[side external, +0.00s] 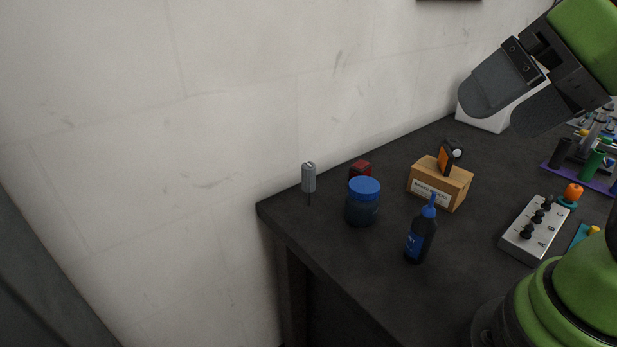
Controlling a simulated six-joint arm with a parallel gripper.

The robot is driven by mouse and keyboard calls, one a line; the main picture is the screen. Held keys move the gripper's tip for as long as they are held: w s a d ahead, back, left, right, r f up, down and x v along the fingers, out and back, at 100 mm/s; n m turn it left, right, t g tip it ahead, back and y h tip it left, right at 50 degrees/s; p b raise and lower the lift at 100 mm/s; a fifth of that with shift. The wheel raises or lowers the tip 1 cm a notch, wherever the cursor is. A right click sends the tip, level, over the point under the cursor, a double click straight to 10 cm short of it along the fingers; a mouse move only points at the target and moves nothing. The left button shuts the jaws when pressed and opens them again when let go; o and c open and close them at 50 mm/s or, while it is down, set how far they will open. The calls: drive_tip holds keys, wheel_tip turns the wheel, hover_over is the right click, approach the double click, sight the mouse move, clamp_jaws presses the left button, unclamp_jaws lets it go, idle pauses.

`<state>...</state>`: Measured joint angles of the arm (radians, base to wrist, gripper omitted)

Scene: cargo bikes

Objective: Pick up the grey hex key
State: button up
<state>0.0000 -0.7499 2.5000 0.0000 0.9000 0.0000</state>
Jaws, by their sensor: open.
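My gripper (500,117) is at the upper right, high above the table, tilted down to the left. Its two broad grey fingers are apart with nothing between them. It is well away from the grey tool.
A blue-lidded jar (362,203) and a red block (360,171) stand right of the tool. A dark bottle (421,236), a cardboard box (440,187) with an orange-black item (446,158), and a grey block with black knobs (534,232) follow. The wall (220,120) rises close behind.

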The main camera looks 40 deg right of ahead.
idle(0.4)
drive_tip(key=c, duration=0.7)
drive_tip(key=shift+o, duration=0.2)
drive_tip(key=shift+w, duration=0.1)
drive_tip(key=g+h, duration=0.1)
drive_tip(key=h, duration=0.4)
hover_over(309, 165)
drive_tip(key=s, duration=0.6)
wheel_tip(309, 165, down, 11)
drive_tip(key=w+f, duration=0.1)
drive_tip(key=f, duration=0.2)
drive_tip(key=w+f, duration=0.2)
drive_tip(key=f, duration=0.1)
drive_tip(key=w+f, duration=0.1)
drive_tip(key=f, duration=0.1)
drive_tip(key=shift+w+a+f, duration=0.25)
drive_tip(key=shift+w+f, duration=0.05)
drive_tip(key=shift+f, duration=0.1)
drive_tip(key=shift+x, duration=2.9)
